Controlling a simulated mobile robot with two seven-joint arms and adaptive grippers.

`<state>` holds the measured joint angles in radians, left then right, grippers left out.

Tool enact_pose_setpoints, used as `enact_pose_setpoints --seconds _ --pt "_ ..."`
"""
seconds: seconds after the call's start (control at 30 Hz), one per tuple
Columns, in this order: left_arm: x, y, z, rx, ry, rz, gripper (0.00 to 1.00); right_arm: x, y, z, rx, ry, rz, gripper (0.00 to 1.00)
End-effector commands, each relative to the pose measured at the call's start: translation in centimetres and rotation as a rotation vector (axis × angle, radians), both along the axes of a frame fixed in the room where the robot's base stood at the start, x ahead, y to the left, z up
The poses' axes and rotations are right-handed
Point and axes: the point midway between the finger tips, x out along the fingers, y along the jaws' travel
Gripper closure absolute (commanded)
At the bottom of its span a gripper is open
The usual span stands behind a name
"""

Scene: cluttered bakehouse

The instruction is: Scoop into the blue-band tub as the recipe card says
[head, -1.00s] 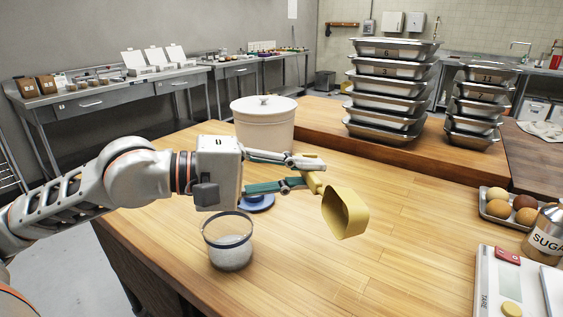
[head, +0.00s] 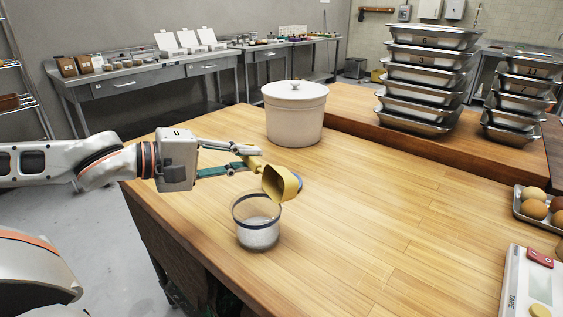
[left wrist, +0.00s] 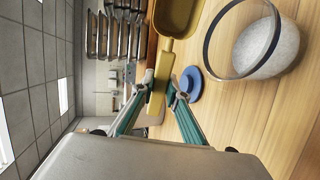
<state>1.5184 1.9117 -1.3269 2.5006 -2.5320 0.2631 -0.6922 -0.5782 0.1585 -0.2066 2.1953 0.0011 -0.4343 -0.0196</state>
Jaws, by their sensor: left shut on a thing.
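My left gripper (head: 252,157) is shut on the handle of a yellow scoop (head: 281,184). The scoop is tilted and shows just above and right of the tub's rim; I see no contents in it. The clear tub (head: 256,236) has a dark bluish band at its rim and white material in its lower part. In the left wrist view, the scoop (left wrist: 177,18) is left of the tub (left wrist: 272,50). A blue round piece (head: 299,181) lies on the table, partly hidden behind the scoop. My right gripper and the recipe card are not visible.
A lidded cream pot (head: 294,117) stands behind. Stacked metal pans (head: 419,92) stand on the raised board at back right. A tray of eggs (head: 521,211) and a white scale (head: 518,285) are at the right edge. The table's middle right is clear.

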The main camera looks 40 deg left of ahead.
Motion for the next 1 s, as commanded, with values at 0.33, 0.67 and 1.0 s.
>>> enact_pose_setpoints --seconds 0.33,0.67,1.0 --pt "-1.2 3.1 -0.5 0.009 0.026 0.077 1.00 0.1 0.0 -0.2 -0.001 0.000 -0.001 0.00" --pt "-0.9 3.1 -0.7 0.034 0.089 0.076 1.00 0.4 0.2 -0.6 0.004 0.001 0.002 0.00" --pt "-0.8 2.8 0.3 0.064 0.161 0.073 1.00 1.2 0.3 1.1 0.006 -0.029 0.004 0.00"
